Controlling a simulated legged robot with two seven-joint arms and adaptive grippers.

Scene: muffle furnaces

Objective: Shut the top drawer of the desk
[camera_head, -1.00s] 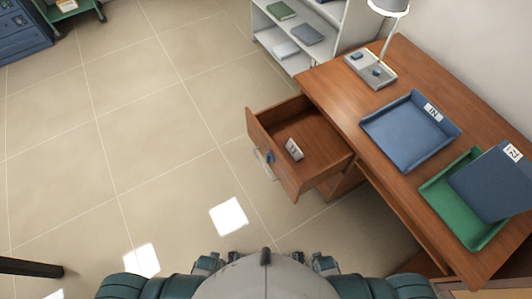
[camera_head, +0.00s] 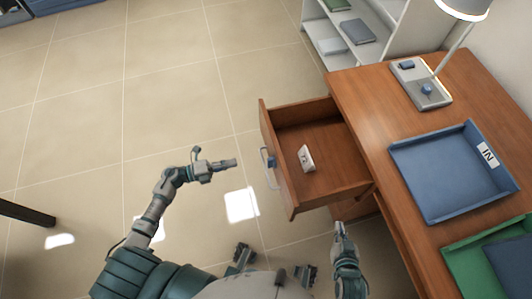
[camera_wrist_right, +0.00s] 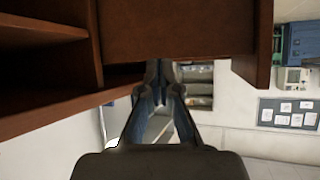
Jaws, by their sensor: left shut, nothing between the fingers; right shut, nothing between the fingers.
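The wooden desk (camera_head: 385,90) stands at the right in the head view. A small white item (camera_head: 306,158) lies inside the drawer. My left gripper (camera_head: 234,162) is shut and empty, left of the drawer front and apart from it in the picture. My right gripper (camera_head: 339,226) is shut and empty, near the drawer's near side. In the right wrist view, its fingertips (camera_wrist_right: 158,68) are in front of brown wood panels; contact cannot be told.
A desk lamp (camera_head: 425,85), a blue tray (camera_head: 450,170) and a green tray (camera_head: 465,245) stand on the desk top. A white shelf (camera_head: 330,20) with books stands behind the desk. Open tiled floor (camera_head: 150,80) lies left of the drawer.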

